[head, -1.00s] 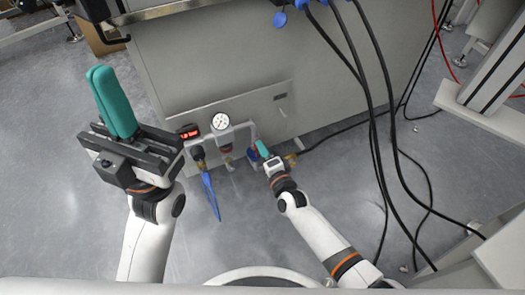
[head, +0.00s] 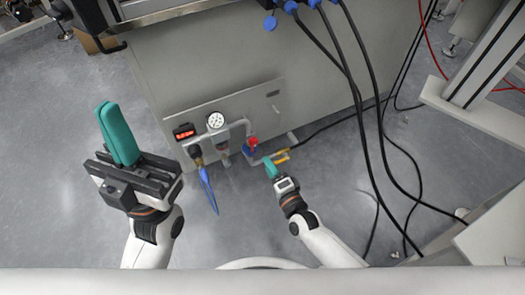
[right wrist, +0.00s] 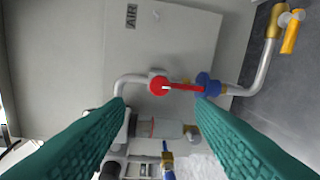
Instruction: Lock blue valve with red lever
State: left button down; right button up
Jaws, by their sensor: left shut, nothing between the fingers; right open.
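The blue valve (head: 247,151) with its red lever (head: 253,142) sits on the grey pipe at the right of the gauge panel in the head view. In the right wrist view, the red lever (right wrist: 181,87) lies roughly level between a round red part on the pipe and the blue valve (right wrist: 207,84). My right gripper (head: 269,165) is open and empty, just below and right of the valve. Its teal fingers (right wrist: 160,107) show spread in the right wrist view, below the lever. My left gripper (head: 117,132) is shut and empty, far left of the valve.
Black hoses (head: 358,100) hang at the right.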

jog(key=shift+p+v, duration=0.3)
jog(key=shift+v, duration=1.25)
